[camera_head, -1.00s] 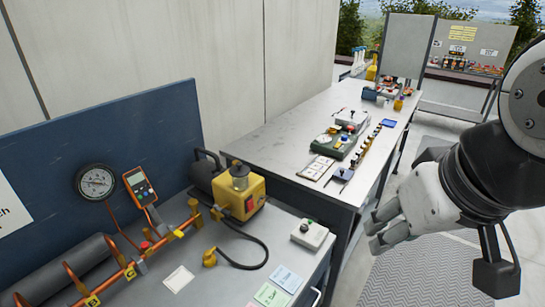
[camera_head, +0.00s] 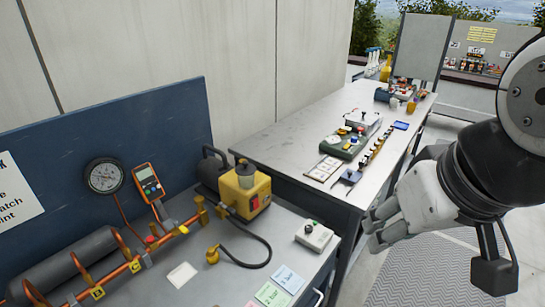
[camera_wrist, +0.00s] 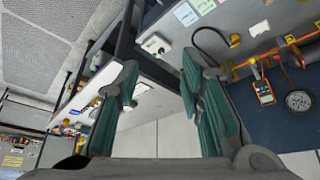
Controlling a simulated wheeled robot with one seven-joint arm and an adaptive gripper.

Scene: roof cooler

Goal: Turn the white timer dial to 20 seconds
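No dial marked as a timer can be read at this size. A small white box (camera_head: 313,236) with a dark knob and a small green spot sits at the right front of the near bench. It also shows in the wrist view (camera_wrist: 155,44). Another pale box (camera_head: 362,123) stands on the far table; its face is too small to read. My gripper (camera_head: 373,226) is in the air right of the near bench, its fingers pointing left in the head view. In the wrist view my gripper (camera_wrist: 160,72) has its two green-padded fingers well apart, with nothing between them.
The near bench (camera_head: 235,290) holds copper pipes (camera_head: 135,265), a yellow pump (camera_head: 246,190), a gauge (camera_head: 104,175), a meter (camera_head: 148,183) and cards. The far table (camera_head: 285,145) carries a green device (camera_head: 342,147) and small parts. Open floor lies right of the benches.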

